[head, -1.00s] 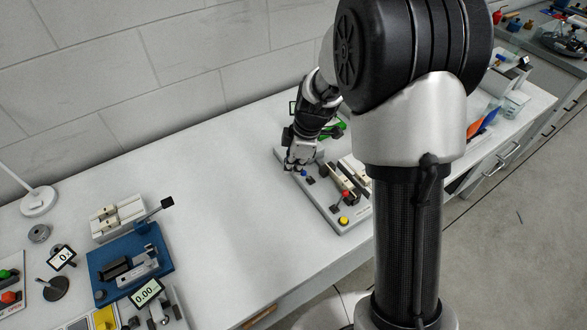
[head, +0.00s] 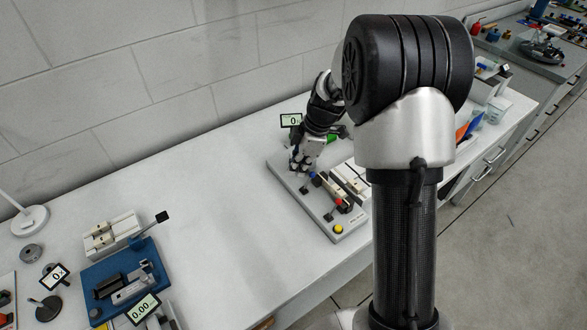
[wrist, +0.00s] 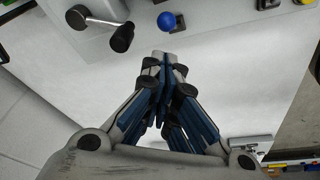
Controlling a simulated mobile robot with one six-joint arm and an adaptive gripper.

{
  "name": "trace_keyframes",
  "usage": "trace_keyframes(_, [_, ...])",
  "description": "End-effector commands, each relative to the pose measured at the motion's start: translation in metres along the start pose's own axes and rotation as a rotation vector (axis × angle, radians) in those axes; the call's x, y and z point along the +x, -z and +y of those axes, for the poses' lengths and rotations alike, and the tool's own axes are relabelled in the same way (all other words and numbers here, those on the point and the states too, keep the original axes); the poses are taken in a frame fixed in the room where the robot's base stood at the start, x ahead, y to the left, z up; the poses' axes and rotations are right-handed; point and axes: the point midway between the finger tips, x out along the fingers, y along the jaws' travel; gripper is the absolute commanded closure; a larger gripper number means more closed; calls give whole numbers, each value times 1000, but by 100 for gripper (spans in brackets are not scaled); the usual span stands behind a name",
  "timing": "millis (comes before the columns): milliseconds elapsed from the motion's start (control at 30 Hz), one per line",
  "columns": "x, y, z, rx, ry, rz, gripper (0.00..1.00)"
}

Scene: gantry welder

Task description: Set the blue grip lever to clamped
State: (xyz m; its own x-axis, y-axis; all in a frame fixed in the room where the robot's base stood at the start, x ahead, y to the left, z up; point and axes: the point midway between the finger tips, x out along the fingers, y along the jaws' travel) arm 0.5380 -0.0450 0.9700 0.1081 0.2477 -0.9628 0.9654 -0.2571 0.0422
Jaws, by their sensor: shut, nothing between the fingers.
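The blue grip lever shows as a small blue knob (head: 313,175) on the grey fixture board, just right of my gripper (head: 299,167) in the head view. In the wrist view the blue ball (wrist: 166,21) lies just beyond the fingertips, with a small gap in the picture; I cannot tell whether they touch. My gripper (wrist: 165,56) is shut and empty, its fingertips together. The lever's arm and base are mostly hidden or cut off, and no clamped marking is readable.
The board (head: 318,217) also bears a red knob (head: 339,202), a yellow button (head: 338,229) and a black-knobbed lever (wrist: 121,38). A small display (head: 291,120) stands behind. A blue fixture (head: 100,272) sits far left. The table between is clear.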

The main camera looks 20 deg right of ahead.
Motion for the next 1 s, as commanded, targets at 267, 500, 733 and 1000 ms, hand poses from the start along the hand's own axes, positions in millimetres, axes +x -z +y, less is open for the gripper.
trace_keyframes(267, [-9, 3, 1, 0, -2, 0, 100])
trace_keyframes(500, [-16, 5, 1, 1, -1, 0, 100])
trace_keyframes(733, [-16, 5, 1, 1, -1, 0, 100])
trace_keyframes(1000, [-26, 31, 3, -2, -2, 0, 100])
